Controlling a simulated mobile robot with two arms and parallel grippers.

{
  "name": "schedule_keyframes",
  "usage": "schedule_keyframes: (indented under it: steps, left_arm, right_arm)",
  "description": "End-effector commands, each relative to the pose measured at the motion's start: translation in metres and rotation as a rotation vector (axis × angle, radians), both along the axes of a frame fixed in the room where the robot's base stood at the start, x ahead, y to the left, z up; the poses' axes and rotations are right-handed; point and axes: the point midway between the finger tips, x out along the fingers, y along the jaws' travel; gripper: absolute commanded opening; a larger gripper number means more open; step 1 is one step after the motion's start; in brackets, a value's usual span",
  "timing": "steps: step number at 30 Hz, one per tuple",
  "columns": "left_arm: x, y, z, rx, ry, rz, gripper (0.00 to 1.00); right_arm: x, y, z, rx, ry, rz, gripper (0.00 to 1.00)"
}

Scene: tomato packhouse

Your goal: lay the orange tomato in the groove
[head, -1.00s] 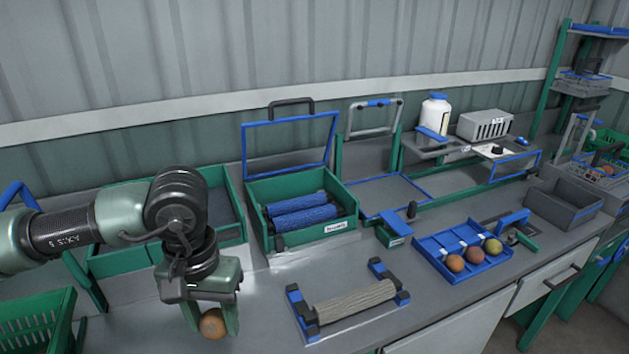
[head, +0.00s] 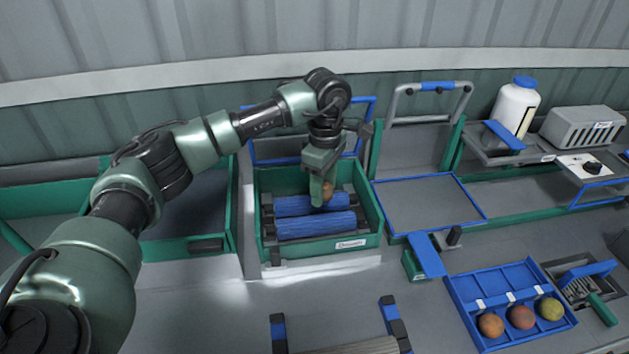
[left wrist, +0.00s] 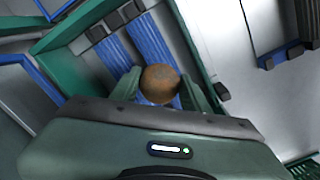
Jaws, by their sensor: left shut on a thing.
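My left gripper (head: 322,200) is shut on the brownish-orange tomato (head: 328,190). It points down over the two blue ribbed rollers, the back roller (head: 290,206) and the front roller (head: 315,225), in the open green box (head: 374,215). The groove (head: 295,215) is the dip between these rollers. In the left wrist view the tomato (left wrist: 160,83) sits between the fingers, with the rollers (left wrist: 152,42) behind it. I cannot tell whether it touches them. The fingers hide part of the tomato and of the back roller. My right gripper is not in view.
The blue-rimmed raised lid (head: 262,150) stands behind the box. A blue tray (head: 462,300) with three tomatoes lies at the right. A wooden roller on a stand (head: 388,302) is at the front. Bare counter (head: 220,310) lies in front of the box.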

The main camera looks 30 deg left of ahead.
Motion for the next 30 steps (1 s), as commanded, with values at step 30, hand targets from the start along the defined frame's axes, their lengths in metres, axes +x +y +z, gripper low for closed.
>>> schedule_keyframes:
  steps: [30]
  left_arm:
    - [0.02, 0.035, -0.069, -0.002, -0.004, 0.48, 0.26]
  right_arm:
    - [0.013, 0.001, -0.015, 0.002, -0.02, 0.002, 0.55]
